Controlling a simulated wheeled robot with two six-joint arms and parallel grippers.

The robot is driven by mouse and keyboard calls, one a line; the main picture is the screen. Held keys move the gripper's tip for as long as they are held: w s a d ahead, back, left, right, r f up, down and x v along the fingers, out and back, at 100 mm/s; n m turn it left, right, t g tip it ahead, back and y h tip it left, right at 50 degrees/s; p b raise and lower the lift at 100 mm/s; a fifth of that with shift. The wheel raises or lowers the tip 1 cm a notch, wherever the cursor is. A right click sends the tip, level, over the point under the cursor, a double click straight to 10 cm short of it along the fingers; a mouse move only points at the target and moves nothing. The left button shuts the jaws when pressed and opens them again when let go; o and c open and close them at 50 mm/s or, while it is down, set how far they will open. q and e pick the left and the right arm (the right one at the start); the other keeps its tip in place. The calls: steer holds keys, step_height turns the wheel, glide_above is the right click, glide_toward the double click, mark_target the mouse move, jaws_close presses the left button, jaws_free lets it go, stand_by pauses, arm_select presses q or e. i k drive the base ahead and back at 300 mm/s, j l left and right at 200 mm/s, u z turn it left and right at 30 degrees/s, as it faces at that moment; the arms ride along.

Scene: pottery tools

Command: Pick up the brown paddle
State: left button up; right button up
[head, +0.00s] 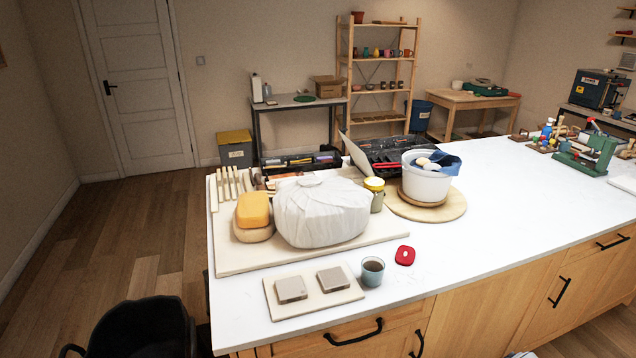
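I cannot clearly make out a brown paddle. Small brown pieces (284,176) lie behind the white wrapped bundle (322,212), partly hidden by it and too small to name. Several pale wooden tools (231,183) stand or lie side by side at the left of the pale board (240,262) on the counter. Neither of my grippers is in view.
A yellow sponge-like block (253,209), a lidded jar (375,195) and a white bucket (426,186) crowd the board area. A cup (372,272) and red object (405,255) are near the front.

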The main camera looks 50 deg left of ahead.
mark_target(260, 187)
steer(key=u, duration=2.05)
